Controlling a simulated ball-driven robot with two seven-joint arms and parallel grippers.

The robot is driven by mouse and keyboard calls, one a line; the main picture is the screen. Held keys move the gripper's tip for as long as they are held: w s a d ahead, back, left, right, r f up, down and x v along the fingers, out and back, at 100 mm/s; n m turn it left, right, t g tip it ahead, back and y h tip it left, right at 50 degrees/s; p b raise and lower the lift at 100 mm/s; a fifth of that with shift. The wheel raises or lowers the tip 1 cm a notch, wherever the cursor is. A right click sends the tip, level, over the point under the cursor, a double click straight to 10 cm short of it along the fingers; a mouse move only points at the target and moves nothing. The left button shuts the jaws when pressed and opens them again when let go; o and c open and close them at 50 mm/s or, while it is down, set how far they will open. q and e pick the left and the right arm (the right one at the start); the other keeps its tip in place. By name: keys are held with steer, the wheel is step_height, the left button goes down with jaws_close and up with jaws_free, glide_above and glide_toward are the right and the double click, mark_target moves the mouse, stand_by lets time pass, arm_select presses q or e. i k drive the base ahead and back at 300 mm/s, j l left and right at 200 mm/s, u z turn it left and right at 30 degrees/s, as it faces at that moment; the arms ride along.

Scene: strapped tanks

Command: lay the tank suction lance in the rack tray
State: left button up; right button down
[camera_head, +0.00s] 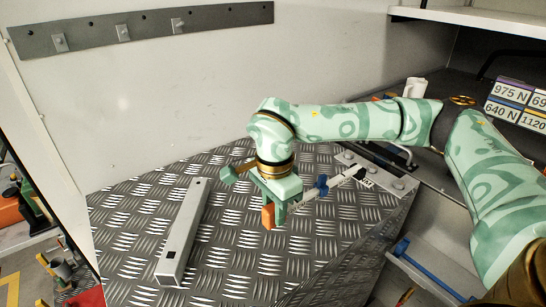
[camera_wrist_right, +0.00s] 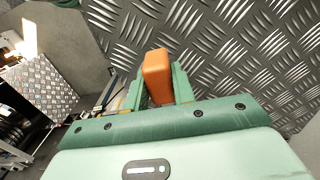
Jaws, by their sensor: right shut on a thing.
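My right gripper (camera_head: 270,212) is shut on an orange block (camera_head: 268,217), which looks like the grip of the suction lance. A thin grey rod with a blue collar (camera_head: 322,185) and a dark end runs from the gripper to the right, over the tread plate. In the right wrist view the orange block (camera_wrist_right: 157,75) sits between the two green fingers (camera_wrist_right: 160,88). I cannot tell whether the lance touches the plate. A tray-like grey ledge with a blue bar (camera_head: 430,270) is at the lower right; I cannot tell whether it is the rack tray. My left gripper is not in view.
A long grey square beam (camera_head: 182,235) lies on the tread plate (camera_head: 130,215) left of my right gripper. A hook rail (camera_head: 140,28) is on the back wall. A white cup (camera_head: 414,87) and label signs (camera_head: 515,103) are at the right. Plate between beam and gripper is clear.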

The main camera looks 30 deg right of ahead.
mark_target(449, 267)
steer(key=k, duration=1.5)
